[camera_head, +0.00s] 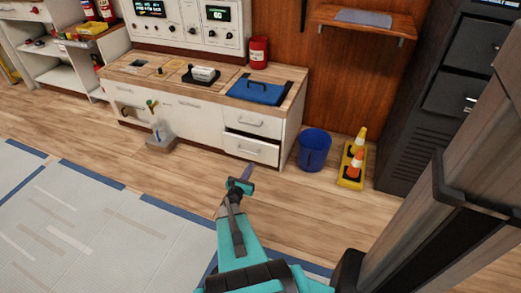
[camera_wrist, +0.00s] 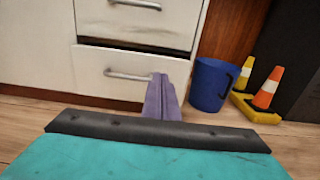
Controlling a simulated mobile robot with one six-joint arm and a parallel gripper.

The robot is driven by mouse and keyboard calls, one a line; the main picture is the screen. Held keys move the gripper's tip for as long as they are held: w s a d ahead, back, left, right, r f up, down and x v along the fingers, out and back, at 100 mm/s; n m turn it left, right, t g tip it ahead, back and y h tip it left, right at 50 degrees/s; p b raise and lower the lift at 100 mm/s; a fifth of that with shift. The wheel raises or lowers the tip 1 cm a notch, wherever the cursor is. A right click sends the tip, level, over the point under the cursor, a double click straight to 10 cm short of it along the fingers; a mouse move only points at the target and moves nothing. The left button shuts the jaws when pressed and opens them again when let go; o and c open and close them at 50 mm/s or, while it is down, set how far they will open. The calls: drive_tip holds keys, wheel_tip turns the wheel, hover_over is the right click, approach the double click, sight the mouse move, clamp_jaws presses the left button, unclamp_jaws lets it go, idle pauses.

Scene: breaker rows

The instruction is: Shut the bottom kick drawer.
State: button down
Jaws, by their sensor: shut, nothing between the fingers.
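The bottom drawer (camera_head: 250,148) is the lower of two white drawers at the right end of the workbench. Its front stands out a little, with a dark gap above it. In the wrist view the drawer front (camera_wrist: 90,72) has a horizontal metal bar handle (camera_wrist: 129,74). My gripper (camera_head: 246,172) is in front of and below this drawer, with its purple fingers together and empty. In the wrist view the fingers (camera_wrist: 161,95) cover the lower right part of the drawer front. I cannot tell whether they touch it.
The upper drawer (camera_head: 252,122) is above. A blue bin (camera_head: 314,151) and a yellow base with cones (camera_head: 354,162) stand to the right. A grey box (camera_head: 160,143) with a bottle sits on the floor to the left. The wooden floor before the drawers is clear.

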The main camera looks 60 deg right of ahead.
drive_tip(key=b, duration=0.3)
approach(263, 145)
drive_tip(key=d, duration=0.5)
drive_tip(key=shift+w+d, duration=0.15)
drive_tip(key=shift+w, duration=0.1)
drive_tip(key=shift+d+r+b, duration=0.1)
drive_tip(key=shift+d+b, duration=0.25)
drive_tip(key=shift+d, duration=0.25)
